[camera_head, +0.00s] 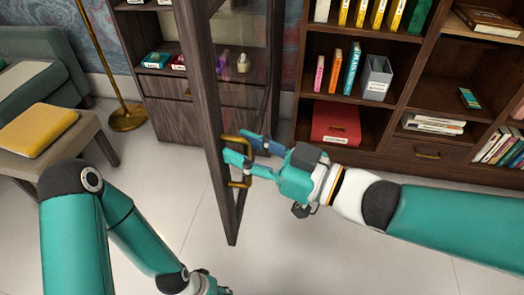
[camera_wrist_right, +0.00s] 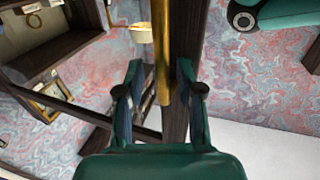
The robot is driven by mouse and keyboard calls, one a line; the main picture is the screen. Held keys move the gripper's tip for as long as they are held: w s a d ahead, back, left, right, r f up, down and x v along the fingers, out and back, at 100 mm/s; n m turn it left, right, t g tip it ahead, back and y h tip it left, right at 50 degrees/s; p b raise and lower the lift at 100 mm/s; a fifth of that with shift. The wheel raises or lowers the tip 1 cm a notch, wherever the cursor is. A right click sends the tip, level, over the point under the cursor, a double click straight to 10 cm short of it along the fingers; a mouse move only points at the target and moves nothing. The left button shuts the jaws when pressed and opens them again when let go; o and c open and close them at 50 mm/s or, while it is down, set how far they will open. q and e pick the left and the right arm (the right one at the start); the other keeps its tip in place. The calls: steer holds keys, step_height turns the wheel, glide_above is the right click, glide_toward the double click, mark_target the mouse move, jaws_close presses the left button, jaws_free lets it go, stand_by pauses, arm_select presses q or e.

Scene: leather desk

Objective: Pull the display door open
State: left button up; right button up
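The display door (camera_head: 205,110) is a dark wood-framed glass door, swung out from the cabinet toward me. Its brass handle (camera_head: 246,183) is a vertical bar on the frame. My right gripper (camera_head: 236,145) reaches it from the right, with its fingers on either side of the handle. In the right wrist view, the handle (camera_wrist_right: 163,60) runs between the spread fingers of this gripper (camera_wrist_right: 160,85), nearer the right finger. A gap shows on the left, so it is not clamped. My left gripper (camera_head: 215,288) is at the bottom edge, low and away from the door; its fingers are mostly cut off.
The cabinet (camera_head: 180,118) behind the door holds small items on a shelf. A bookcase (camera_head: 420,95) with books and a red box (camera_head: 336,122) stands to the right. A brass lamp base (camera_head: 127,117) and a bench with a yellow cushion (camera_head: 38,130) are at left. The pale floor in front is clear.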

steer(key=v, duration=1.2)
steer(key=shift+w+f, duration=0.1)
steer(key=shift+w, duration=0.05)
steer(key=w+f+m+h, duration=0.2)
steer(key=f+m, duration=0.2)
steer(key=f, duration=0.7)
steer(key=w+f+m+g+h, duration=0.1)
steer(key=w+f+m+h, duration=0.25)
steer(key=f, duration=0.85)
steer(key=w+f+m+h, duration=0.15)
steer(key=f+m, duration=0.35)
steer(key=f, duration=0.6)
steer(key=s+d+f+m+g+h, duration=0.1)
steer(key=s+d+f+g+h, duration=0.15)
steer(key=s+f, duration=0.4)
steer(key=s+d+f+m+g+h, duration=0.2)
steer(key=s+f+g, duration=0.2)
steer(key=s+f, duration=0.3)
step_height(320, 180, up, 31)
steer(key=n+p, duration=0.1)
steer(key=p, duration=3.1)
steer(key=shift+w+d, duration=0.15)
steer(key=shift+w, duration=0.15)
